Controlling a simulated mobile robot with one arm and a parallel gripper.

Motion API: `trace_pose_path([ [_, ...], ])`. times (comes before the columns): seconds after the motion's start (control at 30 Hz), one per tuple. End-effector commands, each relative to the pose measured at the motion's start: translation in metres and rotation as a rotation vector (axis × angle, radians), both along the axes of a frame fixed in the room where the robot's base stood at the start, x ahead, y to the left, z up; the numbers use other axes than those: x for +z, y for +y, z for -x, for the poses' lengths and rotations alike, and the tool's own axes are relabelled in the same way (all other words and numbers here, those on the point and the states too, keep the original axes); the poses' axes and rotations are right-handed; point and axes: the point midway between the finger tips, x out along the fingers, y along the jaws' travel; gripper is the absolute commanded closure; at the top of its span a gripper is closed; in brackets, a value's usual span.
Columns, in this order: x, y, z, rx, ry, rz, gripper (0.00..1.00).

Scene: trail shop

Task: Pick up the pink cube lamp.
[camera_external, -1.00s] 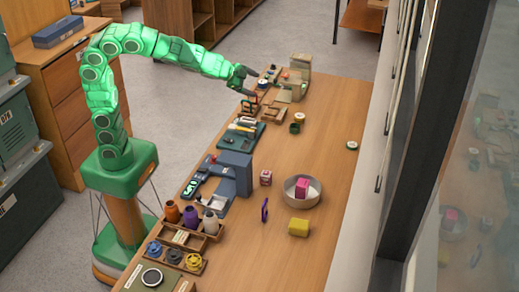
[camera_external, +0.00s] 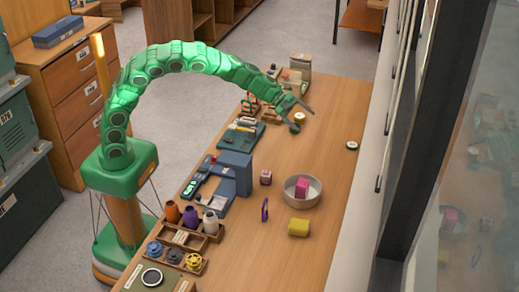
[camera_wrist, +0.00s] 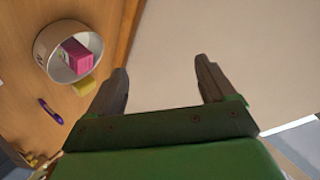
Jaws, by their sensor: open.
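A bright pink cube (camera_external: 302,187), which looks like the pink cube lamp, sits inside a round pale bowl (camera_external: 290,199) on the right part of the bench. In the wrist view the pink cube (camera_wrist: 76,55) and the bowl (camera_wrist: 47,67) are at the upper left, left of my fingers. A smaller, paler pink cube (camera_external: 265,177) stands on the bench left of the bowl. My gripper (camera_external: 303,116) is open and empty above the bench, well behind the bowl. Its two fingers (camera_wrist: 161,78) are spread apart in the wrist view.
A blue-grey machine (camera_external: 235,174) and a tray of bottles (camera_external: 208,235) line the left side. A small round item (camera_external: 352,145) lies near the right edge.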

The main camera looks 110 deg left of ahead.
Motion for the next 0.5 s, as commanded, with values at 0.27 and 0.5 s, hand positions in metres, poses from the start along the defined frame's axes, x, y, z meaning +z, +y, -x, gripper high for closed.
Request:
trace_pose_path([
  [0.27,-0.082,-0.03,0.022,-0.307,0.12,0.109,0.16],
  [0.5,-0.145,-0.054,0.07,-0.561,0.247,0.241,0.16],
])
